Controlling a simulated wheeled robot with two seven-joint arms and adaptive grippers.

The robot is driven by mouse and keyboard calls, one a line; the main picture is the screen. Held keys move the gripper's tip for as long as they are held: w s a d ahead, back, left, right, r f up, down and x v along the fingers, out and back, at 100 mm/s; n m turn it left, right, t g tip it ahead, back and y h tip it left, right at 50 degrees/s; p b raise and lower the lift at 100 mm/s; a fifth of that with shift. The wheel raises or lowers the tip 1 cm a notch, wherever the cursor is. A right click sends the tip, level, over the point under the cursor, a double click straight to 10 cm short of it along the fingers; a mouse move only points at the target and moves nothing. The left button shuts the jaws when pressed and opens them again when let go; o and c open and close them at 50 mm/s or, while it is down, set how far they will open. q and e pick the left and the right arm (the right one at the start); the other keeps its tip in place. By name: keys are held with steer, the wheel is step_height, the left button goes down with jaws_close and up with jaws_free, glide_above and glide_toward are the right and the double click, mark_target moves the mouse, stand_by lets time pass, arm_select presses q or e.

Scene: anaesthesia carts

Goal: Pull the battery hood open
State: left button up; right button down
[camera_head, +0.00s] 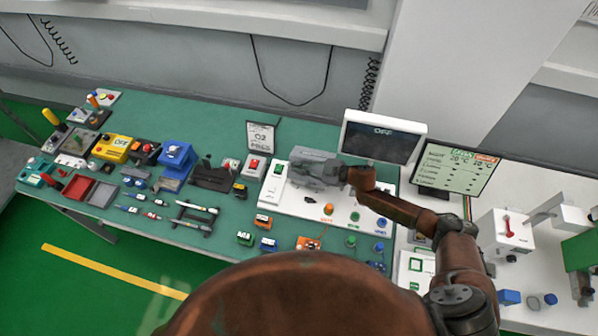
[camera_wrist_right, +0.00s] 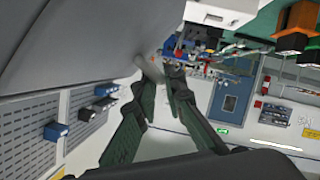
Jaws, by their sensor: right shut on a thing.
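The grey battery hood (camera_head: 312,154) appears to be the grey box-like part at the back left of the white panel (camera_head: 300,203); my right gripper hides part of it. My right gripper (camera_head: 304,174) reaches in from the right, close against its front. In the right wrist view, the two dark fingers (camera_wrist_right: 162,75) are closed around a small light grey bar (camera_wrist_right: 150,66) beside a large smooth grey surface (camera_wrist_right: 75,45). The bar looks like part of the hood, but its join is hard to make out. My left gripper is out of view.
Coloured knobs sit on the panel in front. Several small devices and tools crowd the green bench (camera_head: 150,228) on the left.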

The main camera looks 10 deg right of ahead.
steer(key=shift+w+d+r, duration=0.1)
steer(key=shift+w+d, duration=0.2)
steer(key=shift+w, duration=0.05)
steer(key=c, duration=2)
jaws_free()
steer(key=shift+c, duration=0.2)
steer(key=shift+a, duration=0.1)
steer(key=v, duration=1.2)
steer(key=shift+r, duration=0.1)
